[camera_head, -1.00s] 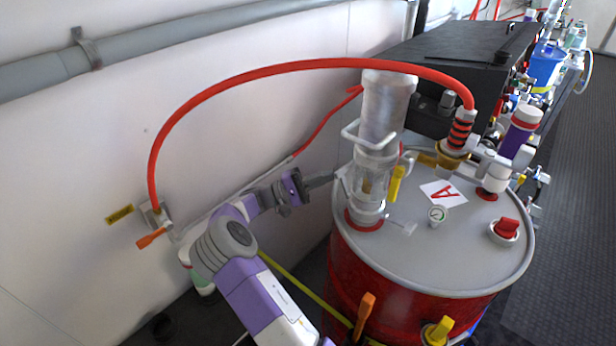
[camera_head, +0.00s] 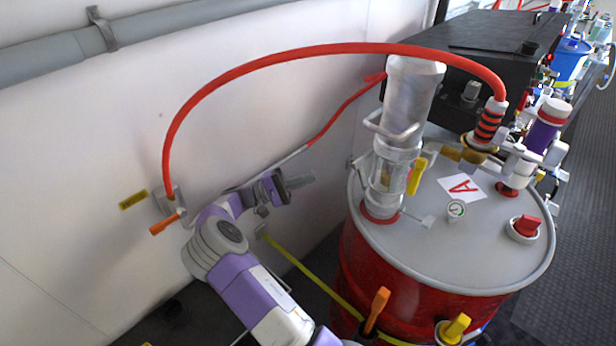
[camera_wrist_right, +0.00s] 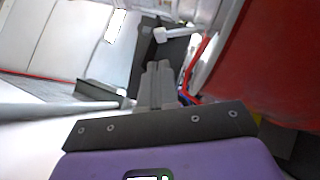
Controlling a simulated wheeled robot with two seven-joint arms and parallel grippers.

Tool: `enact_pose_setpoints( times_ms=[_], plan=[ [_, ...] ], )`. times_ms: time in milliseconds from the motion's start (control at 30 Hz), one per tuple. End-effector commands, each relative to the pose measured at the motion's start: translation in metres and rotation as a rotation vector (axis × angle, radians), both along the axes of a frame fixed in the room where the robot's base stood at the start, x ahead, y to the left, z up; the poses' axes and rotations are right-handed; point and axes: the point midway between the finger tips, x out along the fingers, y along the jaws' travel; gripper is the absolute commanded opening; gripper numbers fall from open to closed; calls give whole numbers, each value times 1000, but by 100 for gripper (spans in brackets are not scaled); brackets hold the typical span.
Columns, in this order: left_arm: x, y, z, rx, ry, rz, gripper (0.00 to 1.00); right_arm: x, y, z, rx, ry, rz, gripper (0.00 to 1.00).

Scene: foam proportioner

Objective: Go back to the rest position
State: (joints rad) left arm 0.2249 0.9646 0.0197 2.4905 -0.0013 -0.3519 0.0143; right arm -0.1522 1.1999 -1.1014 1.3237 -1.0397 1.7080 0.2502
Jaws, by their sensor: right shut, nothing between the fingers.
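My right gripper (camera_head: 306,180) is at the end of the purple and white arm, between the white wall and the red drum (camera_head: 362,270). Its fingers are shut with nothing between them, and there is a gap between them and the drum. In the right wrist view the shut grey fingers (camera_wrist_right: 156,82) stand in the middle, with the red drum (camera_wrist_right: 270,60) close on the right. My left gripper is not in view.
A red hose (camera_head: 300,52) arches from a wall valve (camera_head: 168,203) with an orange handle to the drum-top fitting. A clear cylinder (camera_head: 392,170) stands on the drum lid. A yellow hose (camera_head: 305,275) runs low beside my arm. A black box (camera_head: 500,65) stands behind.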

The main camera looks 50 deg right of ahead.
Motion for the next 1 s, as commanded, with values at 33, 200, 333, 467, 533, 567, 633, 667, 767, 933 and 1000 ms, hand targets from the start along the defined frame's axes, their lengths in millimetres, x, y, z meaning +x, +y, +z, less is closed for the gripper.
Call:
enact_pose_setpoints(
  times_ms=[33,200,333,467,533,567,633,667,767,933,1000],
  plan=[
    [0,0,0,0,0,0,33,0,0,0,0,0,0,0],
    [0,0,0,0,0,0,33,0,0,0,0,0,0,0],
    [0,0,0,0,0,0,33,0,0,0,0,0,1,0],
    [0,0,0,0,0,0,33,0,0,0,0,0,1,0],
    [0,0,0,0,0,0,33,-1,-1,-2,9,0,1,0],
    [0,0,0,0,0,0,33,-2,-2,-6,21,-1,1,0],
    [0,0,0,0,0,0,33,-7,-6,-22,82,-4,2,0],
    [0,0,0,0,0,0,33,-11,-9,-33,123,-8,5,0],
    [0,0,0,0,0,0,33,-28,-15,-88,318,-34,12,0],
    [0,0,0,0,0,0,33,-66,11,-209,736,-143,21,0],
    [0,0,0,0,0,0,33,-80,36,-255,899,-208,21,0]
  ],
)
